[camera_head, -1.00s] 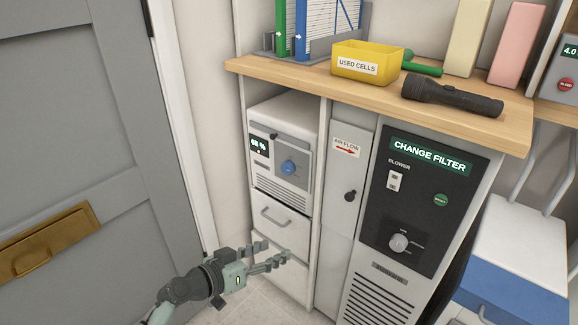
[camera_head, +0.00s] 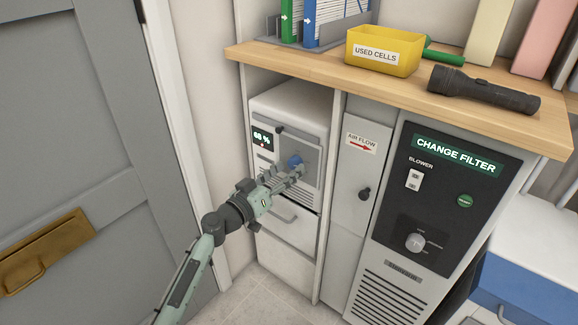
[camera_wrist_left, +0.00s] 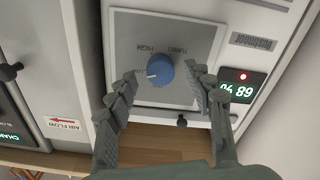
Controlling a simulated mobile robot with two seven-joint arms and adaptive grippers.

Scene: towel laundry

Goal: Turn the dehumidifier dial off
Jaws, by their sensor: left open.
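The white dehumidifier (camera_head: 292,101) stands in the cabinet bay under the wooden top. Its lit display (camera_head: 262,138) reads 68 %. Its blue dial (camera_head: 295,160) is partly hidden by my gripper in the head view. In the left wrist view, which is upside down, the dial (camera_wrist_left: 160,69) shows clearly on a grey panel with HIGH and TURBO labels. A pale mark on the dial points to the picture's lower left. My left gripper (camera_head: 297,172) is open in front of the dial. Its fingertips (camera_wrist_left: 160,82) lie on either side of the dial; contact is not visible.
A blower panel (camera_head: 440,190) with its own grey knob (camera_head: 415,243) stands to the right, past a narrow AIR FLOW door (camera_head: 358,175). A yellow bin (camera_head: 383,52) and a black flashlight (camera_head: 483,90) lie on the wooden top. A grey door (camera_head: 75,130) stands at left.

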